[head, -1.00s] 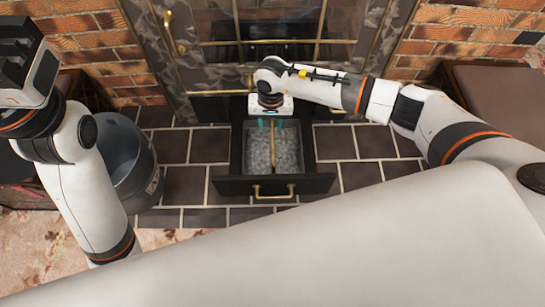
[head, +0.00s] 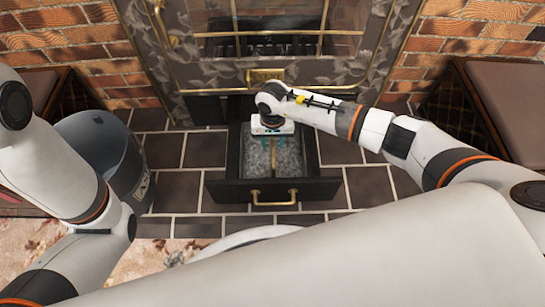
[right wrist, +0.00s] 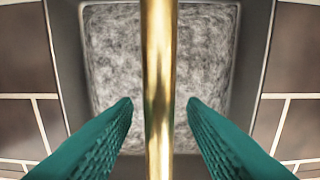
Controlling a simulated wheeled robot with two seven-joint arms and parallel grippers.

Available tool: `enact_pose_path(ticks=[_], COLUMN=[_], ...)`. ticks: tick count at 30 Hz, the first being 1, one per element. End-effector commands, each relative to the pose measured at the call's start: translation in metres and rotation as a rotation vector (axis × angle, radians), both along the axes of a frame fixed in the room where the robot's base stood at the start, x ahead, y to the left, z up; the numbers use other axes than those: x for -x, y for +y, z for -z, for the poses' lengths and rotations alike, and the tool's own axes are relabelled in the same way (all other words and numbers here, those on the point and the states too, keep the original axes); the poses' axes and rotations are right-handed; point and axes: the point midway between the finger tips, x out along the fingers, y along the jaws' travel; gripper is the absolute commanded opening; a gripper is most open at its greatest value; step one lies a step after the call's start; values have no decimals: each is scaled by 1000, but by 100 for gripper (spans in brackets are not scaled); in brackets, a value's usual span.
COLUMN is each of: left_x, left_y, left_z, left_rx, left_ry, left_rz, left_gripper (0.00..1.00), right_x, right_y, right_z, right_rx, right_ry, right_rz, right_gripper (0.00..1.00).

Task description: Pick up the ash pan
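The ash pan (head: 254,160), filled with grey ash, sits inside the pulled-out black drawer below the fireplace door. A gold bar handle (right wrist: 158,60) runs lengthwise over the ash. My right gripper (head: 273,146) is above the pan, pointing down. In the right wrist view its two teal fingers (right wrist: 160,108) are apart, one on each side of the gold bar, with gaps on both sides. My left arm shows at the left, but its gripper is out of the picture.
The drawer front (head: 225,190) has its own gold pull (head: 273,197). A dark metal ash bucket (head: 125,165) stands left of the drawer. The fireplace door (head: 290,45) is behind. A brown-topped bench (head: 510,85) stands at the right. Dark tiles (head: 375,188) right of the drawer are clear.

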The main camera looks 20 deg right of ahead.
Motion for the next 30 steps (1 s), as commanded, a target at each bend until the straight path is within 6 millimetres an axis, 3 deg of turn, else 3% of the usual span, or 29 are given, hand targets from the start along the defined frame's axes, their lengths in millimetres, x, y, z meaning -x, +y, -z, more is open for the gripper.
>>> enact_pose_path(ticks=[1,3,12,19,30], left_x=[-1,-2,-2,-2,-1], left_y=[0,0,0,0,0], left_z=[10,13,12,12,11], left_rx=[0,0,0,-1,-1], left_ry=[5,5,5,5,5], left_rz=[-1,-1,-1,0,0], left_gripper=[36,36,36,36,36], right_x=[0,0,0,0,-1], right_y=[1,1,0,0,1], right_z=[12,15,15,15,13], right_rx=[-1,-2,-1,-1,-3], right_ry=[1,0,0,0,-2], right_rz=[0,0,0,0,0], right_gripper=[38,38,38,1,0])
